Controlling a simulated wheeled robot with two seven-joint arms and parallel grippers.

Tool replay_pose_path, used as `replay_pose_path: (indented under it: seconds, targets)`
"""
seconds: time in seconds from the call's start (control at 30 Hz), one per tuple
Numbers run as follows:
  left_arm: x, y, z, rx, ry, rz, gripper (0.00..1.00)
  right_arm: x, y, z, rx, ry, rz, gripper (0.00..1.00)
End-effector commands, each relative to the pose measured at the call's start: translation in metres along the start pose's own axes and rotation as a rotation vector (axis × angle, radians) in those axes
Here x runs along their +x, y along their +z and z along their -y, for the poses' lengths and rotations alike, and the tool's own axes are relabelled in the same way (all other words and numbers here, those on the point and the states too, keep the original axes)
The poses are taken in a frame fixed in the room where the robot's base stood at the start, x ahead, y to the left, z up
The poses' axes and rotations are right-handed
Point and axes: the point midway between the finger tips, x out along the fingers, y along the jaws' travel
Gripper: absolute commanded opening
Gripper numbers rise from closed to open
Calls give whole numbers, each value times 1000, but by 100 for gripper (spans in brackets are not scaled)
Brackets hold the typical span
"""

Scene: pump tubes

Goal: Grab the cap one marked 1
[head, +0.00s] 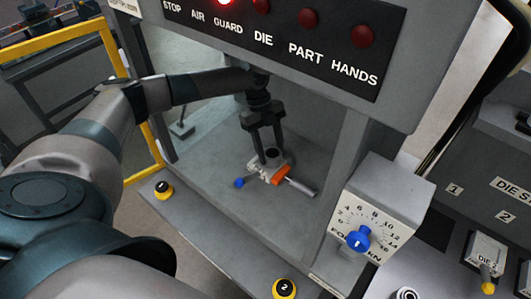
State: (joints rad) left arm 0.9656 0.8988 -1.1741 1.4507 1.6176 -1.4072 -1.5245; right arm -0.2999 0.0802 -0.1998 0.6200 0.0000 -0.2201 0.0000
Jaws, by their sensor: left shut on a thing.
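My left gripper (268,157) reaches down inside the press, shut on a small dark round piece (272,153) of a fixture. The fixture, on the press floor, has a blue knob (239,183), an orange part (281,174) and a grey bar (301,187). The fingers hide part of it. A yellow button with a black cap (163,189) sits on the front ledge at left; its mark is too small to read. A similar button marked 2 (284,288) sits at the lower middle. My right gripper is not in view.
The press panel (280,35) hangs above the opening, with one red lamp lit. A control box with a blue dial (358,239) stands at right. Beyond it is a bench with labels 1 (453,189) and 2 (505,215). A yellow rail (65,37) is at left.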

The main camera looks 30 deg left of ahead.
Motion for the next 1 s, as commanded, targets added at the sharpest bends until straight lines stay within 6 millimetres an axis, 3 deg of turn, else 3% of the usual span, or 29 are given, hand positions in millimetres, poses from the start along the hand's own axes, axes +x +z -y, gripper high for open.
replay_pose_path:
  seconds: [0.2,0.5,0.7,1.0]
  targets:
    - [24,-49,10,7,-4,-1,10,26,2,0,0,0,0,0]
    - [48,-111,21,5,-4,-1,10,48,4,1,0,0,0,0]
    - [56,-134,24,2,-4,1,10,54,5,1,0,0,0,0]
    - [57,-141,26,-1,-4,1,10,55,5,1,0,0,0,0]
